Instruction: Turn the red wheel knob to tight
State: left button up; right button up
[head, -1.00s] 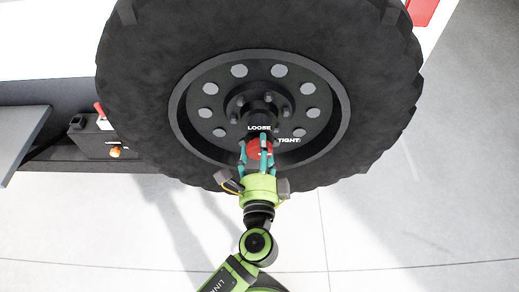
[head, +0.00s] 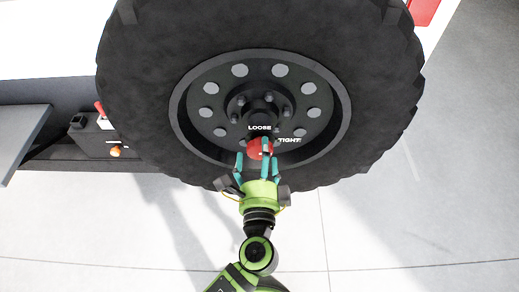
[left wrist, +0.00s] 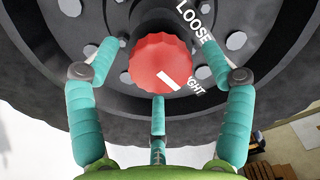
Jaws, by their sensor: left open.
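The red wheel knob (head: 260,149) sits on the wheel hub below the "LOOSE" label, with "TIGHT" to its right in the head view. In the left wrist view the round red knob (left wrist: 160,60) has a ridged edge. Its white pointer mark lies on its lower right, toward the partly hidden "TIGHT" label. My left gripper (head: 257,168) has teal fingers and is just in front of the knob. In the left wrist view the gripper (left wrist: 150,75) is open, its fingers spread around the knob and apart from it. My right gripper is not in view.
The large black tyre (head: 140,60) surrounds the grey rim. A dark box (head: 105,140) with a red lever and an orange knob stands at the left, beside a grey step (head: 25,140). The pale floor (head: 400,220) at the right is clear.

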pick_arm(q)
jog(key=s, duration=1)
jog(key=shift+s, duration=0.15)
jog(key=s+a+f+n+g+b, duration=0.1)
jog(key=a+f+g+b, duration=0.15)
jog(key=f, duration=1.05)
jog(key=s+a+f+n+g+b, duration=0.1)
jog(key=s+a+f+g, duration=0.2)
jog(key=f, duration=0.9)
jog(key=a+f+n+g+b, duration=0.15)
jog(key=f+g, duration=0.25)
jog(key=f, duration=0.9)
jog(key=s+a+f+n+g+b, duration=0.2)
jog(key=s+a+f+n+g, duration=0.1)
jog(key=s+a+f+n, duration=0.4)
jog(key=s+a+f+n+g+b, duration=0.3)
jog(key=s+a+f+n, duration=0.4)
jog(key=s+f, duration=0.7)
jog(key=shift+a+f+n+g, duration=0.35)
jog(key=shift+a+f+g, duration=0.2)
jog(key=shift+g, duration=0.2)
jog(key=shift+s, duration=0.1)
